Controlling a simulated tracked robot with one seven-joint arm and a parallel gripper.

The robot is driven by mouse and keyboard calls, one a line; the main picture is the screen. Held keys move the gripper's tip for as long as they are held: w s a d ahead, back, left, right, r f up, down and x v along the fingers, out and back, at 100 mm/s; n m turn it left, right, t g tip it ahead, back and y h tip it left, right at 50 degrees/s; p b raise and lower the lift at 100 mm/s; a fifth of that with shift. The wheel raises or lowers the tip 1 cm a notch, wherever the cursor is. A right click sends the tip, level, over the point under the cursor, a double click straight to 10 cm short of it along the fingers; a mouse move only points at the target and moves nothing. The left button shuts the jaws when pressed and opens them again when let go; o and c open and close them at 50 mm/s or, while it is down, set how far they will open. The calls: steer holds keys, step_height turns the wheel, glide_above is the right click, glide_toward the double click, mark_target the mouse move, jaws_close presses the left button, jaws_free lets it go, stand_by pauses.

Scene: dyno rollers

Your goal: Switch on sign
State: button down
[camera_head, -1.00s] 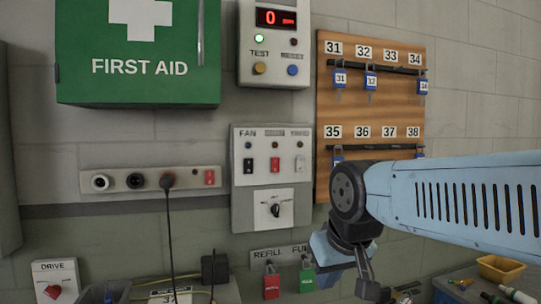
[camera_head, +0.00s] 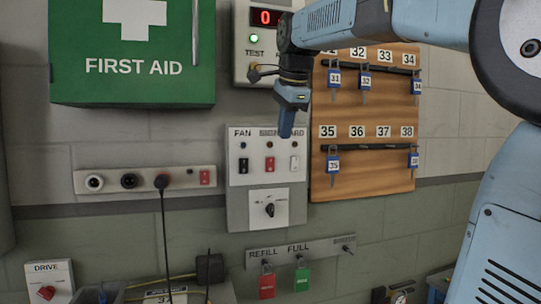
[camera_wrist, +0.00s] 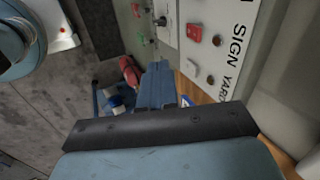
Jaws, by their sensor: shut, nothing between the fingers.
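A grey switch panel (camera_head: 235,178) hangs on the wall with columns marked FAN, SIGN and YARD. The sign switch is the red middle rocker (camera_head: 269,164); it also shows in the wrist view (camera_wrist: 194,31) beside the SIGN lettering. The small lamp (camera_wrist: 217,41) of that column looks dark red and unlit. A black rocker (camera_head: 244,165) stands to its left and a white one (camera_head: 294,163) to its right. My gripper (camera_head: 286,131) is shut and empty, pointing down at the panel's upper right, above the rockers. Its fingers (camera_wrist: 160,76) look apart from the rockers in the wrist view.
A rotary knob (camera_head: 269,210) sits below the rockers. A wooden padlock board (camera_head: 400,185) is close at right, and a tester box (camera_head: 241,60) is above. A socket strip (camera_head: 110,181) with a hanging cord is at left. Padlocks (camera_head: 267,285) hang below.

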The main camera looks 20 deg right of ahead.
mark_target(273, 154)
steer(key=shift+w+r+m, duration=0.45)
steer(key=shift+r+m, duration=0.05)
steer(key=w+f, duration=0.2)
steer(key=f, duration=0.1)
steer(key=w+f, duration=0.5)
steer(key=shift+f, duration=0.35)
steer(key=shift+w+r, duration=0.1)
steer(key=shift+w, duration=0.5)
